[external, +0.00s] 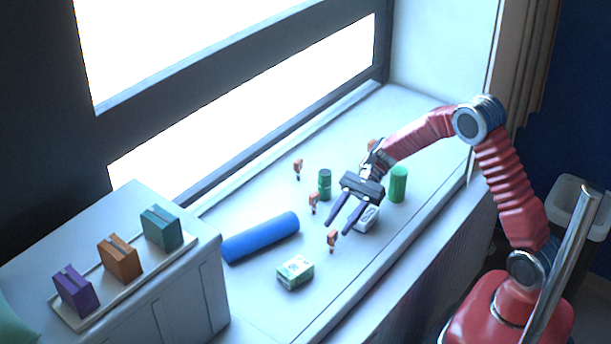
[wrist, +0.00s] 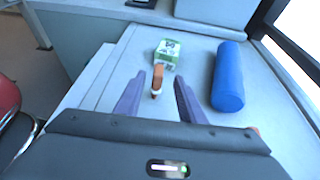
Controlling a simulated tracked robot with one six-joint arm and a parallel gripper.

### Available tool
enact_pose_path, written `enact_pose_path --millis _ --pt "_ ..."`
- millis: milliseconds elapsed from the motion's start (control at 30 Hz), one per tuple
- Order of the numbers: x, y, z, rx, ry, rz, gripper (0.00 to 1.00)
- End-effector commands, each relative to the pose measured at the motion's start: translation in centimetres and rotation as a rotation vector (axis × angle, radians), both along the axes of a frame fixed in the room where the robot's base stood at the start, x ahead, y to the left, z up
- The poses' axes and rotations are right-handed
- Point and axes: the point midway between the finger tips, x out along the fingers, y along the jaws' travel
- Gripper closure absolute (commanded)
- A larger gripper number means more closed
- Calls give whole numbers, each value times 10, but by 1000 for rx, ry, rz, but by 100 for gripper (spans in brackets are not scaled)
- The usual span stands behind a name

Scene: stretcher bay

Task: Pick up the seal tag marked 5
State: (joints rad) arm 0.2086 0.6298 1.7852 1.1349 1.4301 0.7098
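Several small orange seal tags stand on the sill: one near my fingertips (external: 332,238), one left of my gripper (external: 313,202), one farther back (external: 298,168) and one partly hidden behind my wrist (external: 371,146). Their numbers are too small to read, so I cannot tell which is marked 5. My gripper (external: 341,229) is open and empty, its two purple fingers pointing toward the front tag. In the wrist view, that orange tag (wrist: 157,79) shows between the open fingertips (wrist: 159,78). I cannot tell how high the fingers are above the sill.
A blue roll (external: 261,237) and a green-white box (external: 295,272) lie on the sill (external: 257,297). Another white box (external: 368,218), a dark green can (external: 325,184) and a green cylinder (external: 398,184) stand near my gripper. Purple, orange and teal blocks (external: 160,228) sit on the left cabinet.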

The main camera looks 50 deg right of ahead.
Motion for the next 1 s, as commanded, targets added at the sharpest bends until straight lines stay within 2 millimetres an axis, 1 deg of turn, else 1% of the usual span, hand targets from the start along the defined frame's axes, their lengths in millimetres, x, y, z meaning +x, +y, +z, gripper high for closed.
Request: enact_pose_path --millis 300,400,967,1000 --pt "-4 36 -14 0 1 2 64" --pt "-5 43 -17 -1 0 1 64" --pt "-4 45 -18 -1 0 0 64" --pt "-4 45 -18 -1 0 0 65"
